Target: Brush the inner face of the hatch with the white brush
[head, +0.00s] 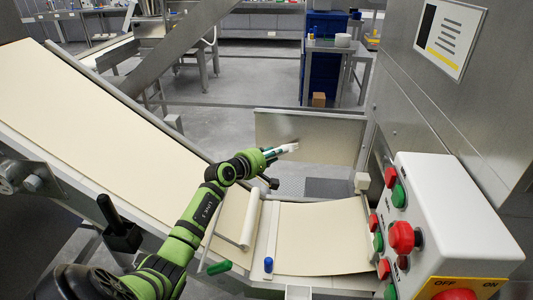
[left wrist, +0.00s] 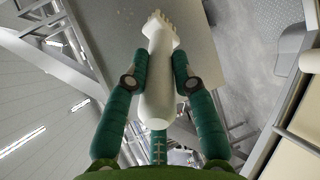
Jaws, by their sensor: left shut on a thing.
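My left gripper (head: 270,157) is shut on the white brush (head: 289,148), which points right from the fingers. In the left wrist view the white brush (left wrist: 156,75) lies between the two green fingers, its toothed-looking end away from me. The hatch (head: 335,137) is a flat grey metal panel standing open beyond the belt. The brush's end overlaps the hatch's lower left part in the head view; I cannot tell whether it touches. A grey panel, which seems to be the hatch (left wrist: 205,70), lies behind the brush in the left wrist view. My right gripper is not in view.
A white control box (head: 450,210) with red and green buttons stands close on the right. A cream conveyor belt (head: 90,115) slopes down from the left to a lower belt (head: 325,235). A blue-topped item (head: 268,264) sits at the lower belt's edge.

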